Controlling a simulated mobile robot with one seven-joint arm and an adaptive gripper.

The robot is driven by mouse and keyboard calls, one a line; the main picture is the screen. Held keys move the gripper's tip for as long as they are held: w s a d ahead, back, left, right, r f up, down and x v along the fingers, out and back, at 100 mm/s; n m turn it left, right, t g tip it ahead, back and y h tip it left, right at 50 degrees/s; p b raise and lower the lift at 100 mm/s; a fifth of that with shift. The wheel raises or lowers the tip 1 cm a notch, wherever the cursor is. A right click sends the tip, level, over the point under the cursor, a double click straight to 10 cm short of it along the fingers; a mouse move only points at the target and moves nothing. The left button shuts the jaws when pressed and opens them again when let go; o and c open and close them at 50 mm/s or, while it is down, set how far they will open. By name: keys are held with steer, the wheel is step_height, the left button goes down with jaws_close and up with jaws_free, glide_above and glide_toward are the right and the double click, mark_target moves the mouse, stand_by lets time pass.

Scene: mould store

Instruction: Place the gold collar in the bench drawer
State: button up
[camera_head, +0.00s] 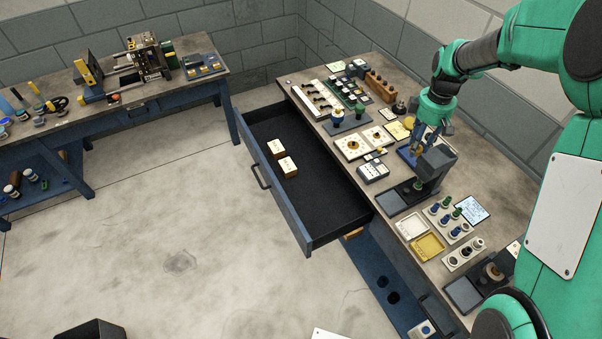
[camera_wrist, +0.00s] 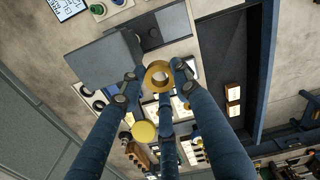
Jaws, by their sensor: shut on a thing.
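The gold collar (camera_wrist: 158,76) is a thick ring with a round hole, held between the fingertips of my gripper (camera_wrist: 157,74) in the wrist view. In the head view my gripper (camera_head: 421,150) is over the right-hand bench, beside a dark grey upright device; the collar is too small there to make out surely. The bench drawer (camera_head: 325,205) is pulled open on the bench's left side, with a blue front and black inside. It also shows in the wrist view (camera_wrist: 220,60). Two pale blocks (camera_head: 288,166) lie in it towards its far end.
The dark grey device (camera_head: 436,163) stands close to my gripper. A gold disc (camera_wrist: 143,131) lies on the bench near the fingers. Trays, boards and small parts crowd the bench top (camera_head: 300,84). The drawer's near half is empty. Another workbench (camera_head: 200,93) stands at back left.

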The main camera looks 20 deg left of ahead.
steer(key=s+a+n+b, duration=0.25)
steer(key=s+a, duration=0.25)
steer(key=a, duration=0.5)
steer(key=s+a+n+b, duration=0.25)
steer(key=s+a, duration=0.25)
steer(key=a, duration=0.5)
steer(key=s+a+n+b, duration=0.25)
steer(key=s+a, duration=0.25)
steer(key=a, duration=0.5)
steer(key=shift+n, duration=0.35)
steer(key=f, duration=3.5)
steer(key=shift+w+f, duration=0.2)
steer(key=shift+w, duration=0.1)
steer(key=b, duration=0.2)
glide_above(299, 193)
steer(key=shift+f, duration=0.75)
steer(key=shift+d, duration=0.1)
steer(key=shift+f+b, duration=0.3)
steer(key=shift+f, duration=1.45)
